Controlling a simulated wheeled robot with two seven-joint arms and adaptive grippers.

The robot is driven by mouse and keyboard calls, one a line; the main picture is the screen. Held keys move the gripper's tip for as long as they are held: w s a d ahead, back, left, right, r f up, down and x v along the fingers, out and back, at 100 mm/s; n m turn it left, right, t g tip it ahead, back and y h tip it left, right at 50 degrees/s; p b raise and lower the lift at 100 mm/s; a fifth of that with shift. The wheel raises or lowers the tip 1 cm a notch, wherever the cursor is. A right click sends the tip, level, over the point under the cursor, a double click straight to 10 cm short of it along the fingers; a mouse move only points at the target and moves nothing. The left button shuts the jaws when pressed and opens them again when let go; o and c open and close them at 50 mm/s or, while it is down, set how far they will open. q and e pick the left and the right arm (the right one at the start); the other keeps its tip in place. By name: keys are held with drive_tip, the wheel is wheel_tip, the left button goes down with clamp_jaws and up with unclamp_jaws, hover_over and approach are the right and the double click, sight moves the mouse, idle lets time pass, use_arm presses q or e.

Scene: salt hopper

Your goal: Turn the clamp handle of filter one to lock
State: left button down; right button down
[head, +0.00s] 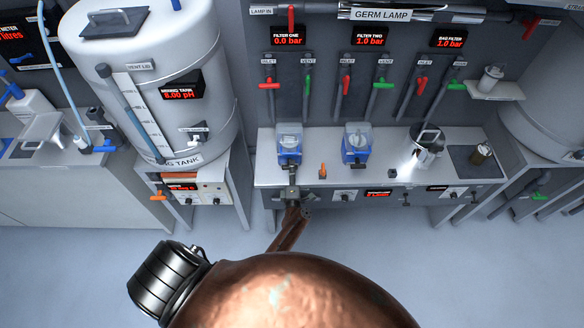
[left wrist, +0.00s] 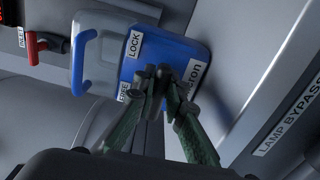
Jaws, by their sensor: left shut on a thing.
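Filter one (head: 289,142), a blue housing with a clear top, stands at the left of the bench in the head view. In the left wrist view its blue face (left wrist: 180,48) is close, with a LOCK label (left wrist: 134,44) and a FREE label (left wrist: 124,92). My left gripper (head: 290,176) is at the front of the housing. In the left wrist view its fingers (left wrist: 163,75) are shut on the dark clamp handle, which they mostly hide, in front of the blue face beside the FREE label. My right gripper is not in view.
A second blue filter (head: 357,144) stands to the right on the bench (head: 265,175). A small orange handle (head: 322,170) is between them near the front edge. A red inlet valve (left wrist: 42,44) and a LAMP BYPASS panel (left wrist: 285,130) flank filter one in the wrist view.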

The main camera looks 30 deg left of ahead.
use_arm(q)
drive_tip(key=c, duration=2)
unclamp_jaws()
drive_tip(key=shift+o, duration=0.2)
